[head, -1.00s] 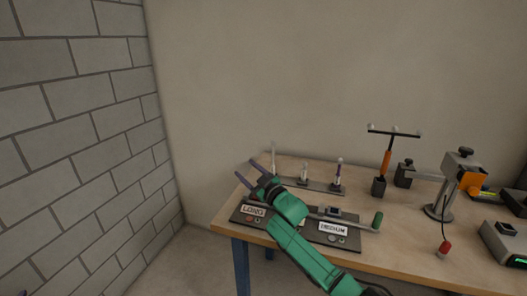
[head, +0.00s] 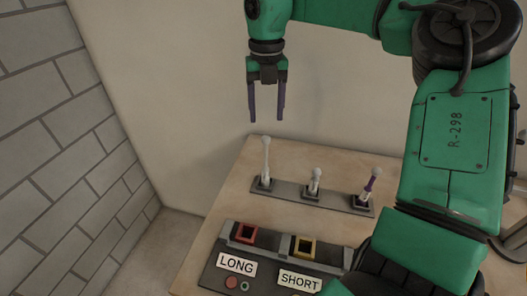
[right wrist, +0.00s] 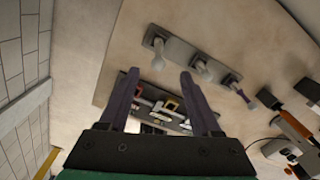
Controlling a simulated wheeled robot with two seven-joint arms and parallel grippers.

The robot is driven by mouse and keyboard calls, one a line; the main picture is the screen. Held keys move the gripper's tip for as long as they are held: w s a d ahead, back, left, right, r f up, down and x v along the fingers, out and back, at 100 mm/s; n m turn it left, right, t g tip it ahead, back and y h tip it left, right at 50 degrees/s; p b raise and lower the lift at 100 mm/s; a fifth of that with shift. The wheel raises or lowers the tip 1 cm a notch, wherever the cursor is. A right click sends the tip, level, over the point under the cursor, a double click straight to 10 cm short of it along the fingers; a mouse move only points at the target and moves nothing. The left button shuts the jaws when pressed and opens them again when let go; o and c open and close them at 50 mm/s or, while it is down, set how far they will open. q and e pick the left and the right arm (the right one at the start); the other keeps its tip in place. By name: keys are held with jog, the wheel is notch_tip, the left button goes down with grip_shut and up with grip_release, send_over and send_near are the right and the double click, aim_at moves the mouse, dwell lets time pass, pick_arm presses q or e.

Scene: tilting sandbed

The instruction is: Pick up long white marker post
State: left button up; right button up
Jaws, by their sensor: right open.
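The long white marker post (head: 266,160) stands upright in the left socket of a dark rack strip (head: 332,202) on the table. In the right wrist view the post (right wrist: 158,47) is seen end-on from above, just beyond the fingertips. My right gripper (head: 267,118) is open and empty, its purple fingers pointing down. In the head view it hangs above the post's tip with a gap between them. In the right wrist view the fingers (right wrist: 160,74) are spread apart with nothing between them. My left gripper is in neither current view.
A short white post (head: 315,182) and a purple-and-white post (head: 371,184) share the rack. In front is a panel with a red socket (head: 245,232) labelled LONG and a yellow socket (head: 304,246) labelled SHORT. A brick wall (head: 70,160) stands left. My arm hides the table's right side.

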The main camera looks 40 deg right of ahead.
aim_at(268, 138)
jog(key=f, duration=0.2)
jog(key=s+f, duration=0.1)
jog(key=f, duration=0.2)
jog(key=shift+s+a+f+p, duration=0.15)
jog(key=shift+a+f+p, duration=0.1)
jog(key=shift+f+p, duration=0.15)
jog(key=f, duration=0.2)
jog(key=f+p, duration=0.1)
jog(key=f, duration=0.2)
jog(key=f+p, duration=0.1)
jog(key=f, duration=0.1)
jog(key=shift+w+f, duration=0.35)
jog(key=shift+f, duration=0.2)
grip_shut()
